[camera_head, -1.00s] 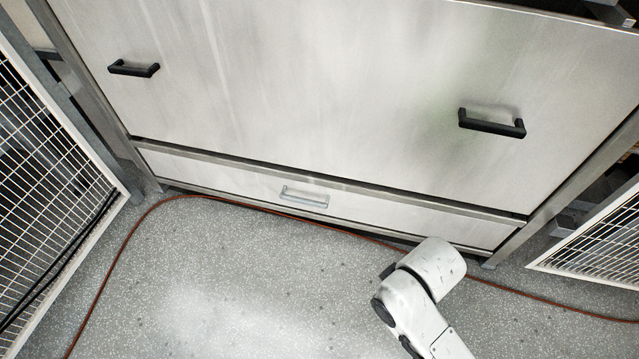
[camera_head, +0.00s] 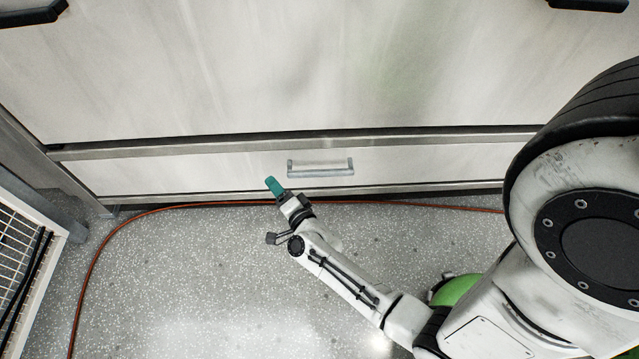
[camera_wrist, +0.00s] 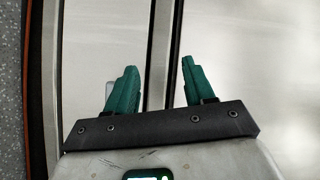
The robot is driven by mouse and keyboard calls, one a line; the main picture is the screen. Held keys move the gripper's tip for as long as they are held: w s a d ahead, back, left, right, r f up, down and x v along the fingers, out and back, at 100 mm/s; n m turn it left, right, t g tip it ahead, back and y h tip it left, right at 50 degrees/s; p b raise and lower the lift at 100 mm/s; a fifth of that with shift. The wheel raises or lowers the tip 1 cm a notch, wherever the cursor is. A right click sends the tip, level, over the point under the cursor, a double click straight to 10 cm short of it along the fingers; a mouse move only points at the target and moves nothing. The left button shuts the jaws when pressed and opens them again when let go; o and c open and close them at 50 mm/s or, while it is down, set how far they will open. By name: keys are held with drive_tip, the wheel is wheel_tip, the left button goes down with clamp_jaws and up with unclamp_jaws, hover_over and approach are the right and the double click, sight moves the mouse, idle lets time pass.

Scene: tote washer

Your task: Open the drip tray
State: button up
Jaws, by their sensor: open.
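The drip tray is the low pale drawer front (camera_head: 190,174) at the bottom of the machine, and it looks closed. Its grey bar handle (camera_head: 320,172) is at the middle of that front. My gripper (camera_head: 274,185) is just left of the handle, in front of the drawer, and apart from it in the head view. In the wrist view my gripper (camera_wrist: 158,66) has its teal fingers apart with nothing between them. They point at the drawer front (camera_wrist: 88,45) and the frame rail (camera_wrist: 160,50). A sliver of the handle (camera_wrist: 109,94) shows beside the left finger, which hides the remainder.
A large pale panel (camera_head: 300,70) with black handles (camera_head: 32,14) is above the drawer. An orange cable (camera_head: 150,214) runs along the floor by the machine's base. A white mesh guard (camera_head: 25,235) stands at left. The speckled floor (camera_head: 190,280) in front is open.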

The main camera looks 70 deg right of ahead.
sight(321, 176)
drive_tip(key=s+d+f+m+g+h+b, duration=0.5)
drive_tip(key=s+d+f+m+g+h, duration=0.25)
drive_tip(key=s+f+m, duration=0.2)
drive_tip(key=shift+y, duration=0.35)
drive_tip(key=b+x, duration=0.1)
drive_tip(key=x, duration=0.4)
drive_tip(key=b+x, duration=0.2)
drive_tip(key=x, duration=0.4)
drive_tip(key=shift+s+d+f, duration=0.15)
drive_tip(key=shift+s, duration=0.05)
drive_tip(key=shift+c, duration=0.3)
clamp_jaws()
